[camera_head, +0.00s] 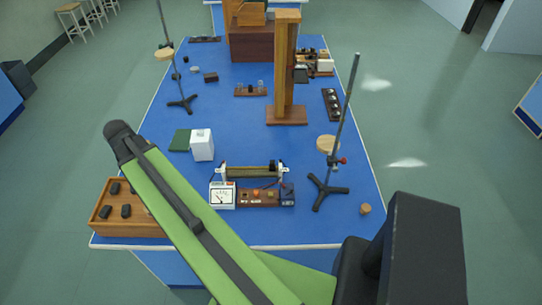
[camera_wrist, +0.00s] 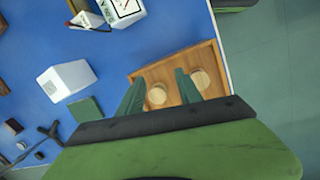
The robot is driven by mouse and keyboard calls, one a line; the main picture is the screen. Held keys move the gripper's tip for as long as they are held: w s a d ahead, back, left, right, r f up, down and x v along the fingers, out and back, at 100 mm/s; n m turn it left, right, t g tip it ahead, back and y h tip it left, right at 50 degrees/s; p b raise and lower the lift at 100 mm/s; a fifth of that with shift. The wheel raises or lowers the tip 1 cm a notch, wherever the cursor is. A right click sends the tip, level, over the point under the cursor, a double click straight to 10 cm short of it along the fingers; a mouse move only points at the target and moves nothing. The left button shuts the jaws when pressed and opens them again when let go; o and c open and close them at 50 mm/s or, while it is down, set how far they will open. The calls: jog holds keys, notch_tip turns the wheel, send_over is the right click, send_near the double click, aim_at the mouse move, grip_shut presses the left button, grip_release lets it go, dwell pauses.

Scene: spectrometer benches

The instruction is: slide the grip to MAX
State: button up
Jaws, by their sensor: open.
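The meter shows partly in the wrist view (camera_wrist: 122,8). My gripper (camera_wrist: 160,76) is open and empty above a wooden tray, left of the rheostat. My arm hides it in the head view.
The wooden tray (camera_head: 100,229) holds dark blocks and pale discs. A white box (camera_head: 202,145) and green mat (camera_head: 180,140) lie behind the meter. A tripod stand (camera_head: 328,190) rises right of the rheostat; a cork (camera_head: 365,209) is nearby. A wooden tower (camera_head: 286,70) stands behind.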

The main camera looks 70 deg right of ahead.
jog(key=s+d+r+n+g+p, duration=0.1)
jog(key=s+d+r, duration=0.1)
jog(key=s+d, duration=0.45)
jog(key=s+d+r+g+p, duration=0.15)
jog(key=s+d, duration=0.25)
jog(key=d, duration=0.6)
jog(key=n+p, duration=0.1)
send_near(272, 162)
jog(key=b+x, duration=0.9)
jog(key=b, duration=0.7)
jog(key=shift+w+d+f, duration=0.1)
jog(key=shift+w, duration=0.05)
grip_shut()
jog(key=shift+g, duration=0.25)
